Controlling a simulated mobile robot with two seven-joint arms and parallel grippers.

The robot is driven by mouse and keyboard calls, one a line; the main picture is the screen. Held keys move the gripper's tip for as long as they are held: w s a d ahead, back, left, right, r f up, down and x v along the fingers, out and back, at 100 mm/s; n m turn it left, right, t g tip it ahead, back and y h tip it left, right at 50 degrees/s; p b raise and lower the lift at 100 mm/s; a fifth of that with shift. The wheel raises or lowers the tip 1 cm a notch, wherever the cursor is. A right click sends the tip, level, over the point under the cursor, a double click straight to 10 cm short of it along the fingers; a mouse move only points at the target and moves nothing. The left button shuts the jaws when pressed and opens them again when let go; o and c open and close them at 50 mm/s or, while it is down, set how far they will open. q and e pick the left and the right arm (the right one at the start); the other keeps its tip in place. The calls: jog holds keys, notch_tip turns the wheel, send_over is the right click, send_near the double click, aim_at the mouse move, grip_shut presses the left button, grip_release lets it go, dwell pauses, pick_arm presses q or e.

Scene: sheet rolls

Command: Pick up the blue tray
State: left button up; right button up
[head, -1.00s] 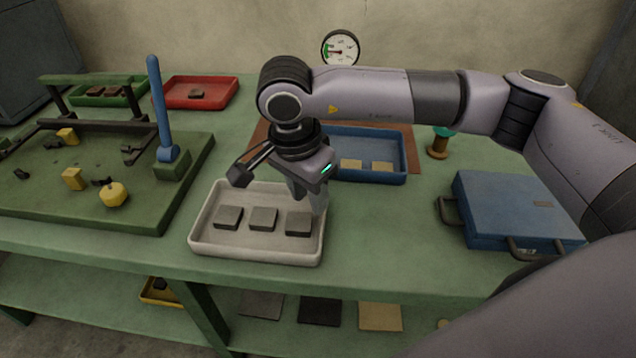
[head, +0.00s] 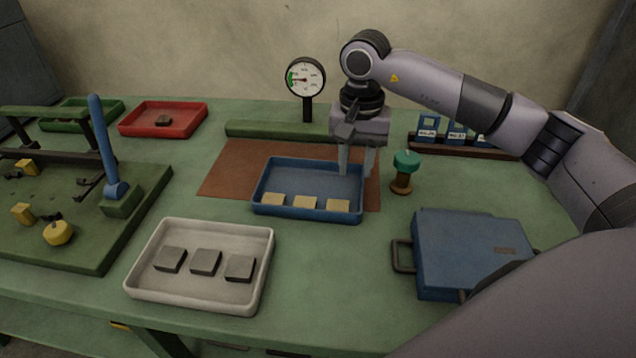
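The blue tray (head: 256,189) lies on a brown mat on the green table, in the middle of the head view. It holds three cream blocks (head: 305,202) along its near side. My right gripper (head: 357,168) points down at the tray's right end. Its two fingers are apart, one over the inside of the tray and one near or just past the right wall. I cannot tell whether either finger touches the wall. My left gripper is out of view.
A white tray (head: 200,292) with three grey blocks stands in front. A blue case (head: 465,250) and a green-topped knob (head: 405,162) are to the right. A gauge (head: 305,78) stands behind. A green fixture (head: 75,235) with a blue lever is at left.

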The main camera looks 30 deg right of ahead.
aim_at(362, 187)
jog(key=f, duration=0.2)
jog(key=d+f, duration=0.1)
jog(key=f, duration=0.1)
jog(key=d+f, duration=0.1)
jog(key=f, duration=0.2)
jog(key=shift+d, duration=0.1)
jog(key=shift+r, duration=0.1)
grip_shut()
